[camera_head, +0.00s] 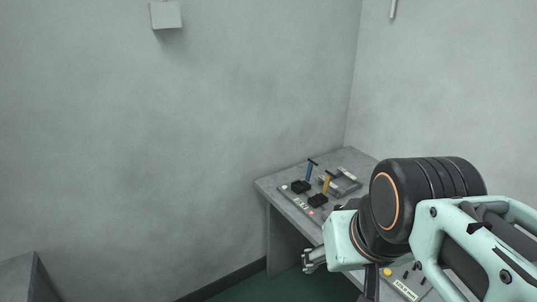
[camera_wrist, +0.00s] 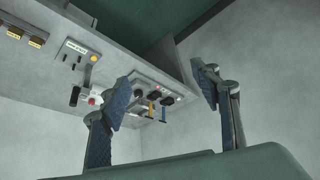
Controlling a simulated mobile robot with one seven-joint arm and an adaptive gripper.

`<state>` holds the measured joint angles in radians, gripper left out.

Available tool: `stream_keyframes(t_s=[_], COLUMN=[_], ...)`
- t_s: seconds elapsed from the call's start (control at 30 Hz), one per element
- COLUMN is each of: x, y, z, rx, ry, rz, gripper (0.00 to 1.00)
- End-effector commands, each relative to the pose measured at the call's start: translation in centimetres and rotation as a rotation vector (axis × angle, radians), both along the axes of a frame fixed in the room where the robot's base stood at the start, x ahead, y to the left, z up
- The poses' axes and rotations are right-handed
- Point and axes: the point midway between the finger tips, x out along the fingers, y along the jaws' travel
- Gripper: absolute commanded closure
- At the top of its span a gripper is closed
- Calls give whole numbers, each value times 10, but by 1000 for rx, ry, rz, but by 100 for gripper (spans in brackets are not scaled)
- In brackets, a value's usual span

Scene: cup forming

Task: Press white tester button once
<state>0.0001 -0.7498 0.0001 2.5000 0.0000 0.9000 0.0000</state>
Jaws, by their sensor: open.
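A small whitish dot that may be the white tester button (camera_head: 284,187) shows at the left end of a control panel on the grey bench (camera_head: 268,185). It is too small to be sure of. The same panel (camera_wrist: 140,73) shows in the wrist view, seen upside down between and beyond my fingers; I cannot clearly make out the white button there. My gripper (camera_head: 313,258) is in front of the bench's left front edge in the head view, apart from the panel. In the wrist view my gripper (camera_wrist: 158,76) is open, with nothing between its fingers.
The panel carries a blue-handled lever (camera_head: 309,172), a yellow-handled lever (camera_head: 326,184) and black blocks (camera_head: 300,187). A nearer panel has a yellow button (camera_head: 387,272), and a red button (camera_wrist: 92,101) shows in the wrist view. Walls stand behind the bench. Floor left of it is clear.

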Motion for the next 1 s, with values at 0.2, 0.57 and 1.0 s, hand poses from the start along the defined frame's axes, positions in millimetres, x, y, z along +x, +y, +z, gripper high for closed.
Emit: stream_keyframes(t_s=[0.2, 0.57, 1.0], x=[0, 0, 0], y=[0, 0, 0], z=[0, 0, 0], rx=[0, 0, 0], ry=[0, 0, 0], rz=[0, 0, 0], gripper=[43, 81, 100])
